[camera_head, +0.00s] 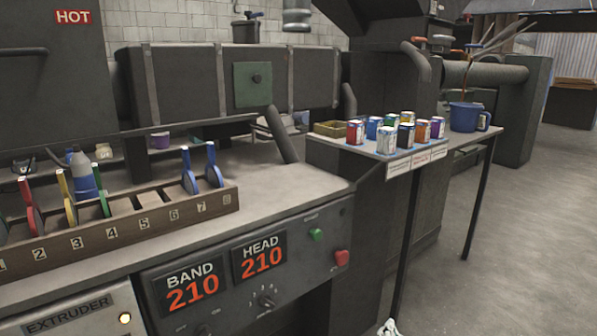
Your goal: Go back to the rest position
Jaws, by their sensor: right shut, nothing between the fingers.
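Only the tip of what looks like my right gripper (389,328) shows, a small pale shape at the bottom edge, right of centre. It is shut and empty. It is low in front of the machine's panel, near the front leg of the side table, touching nothing that I can see. The rest of that arm is cut off by the frame. My left gripper and its arm are not in view.
A machine panel (330,222) with dials and red displays fills the lower left. A numbered rack (115,235) holds coloured levers. A narrow table (455,146) bears several cans and a blue bucket (465,117). The concrete floor (540,240) at right is clear.

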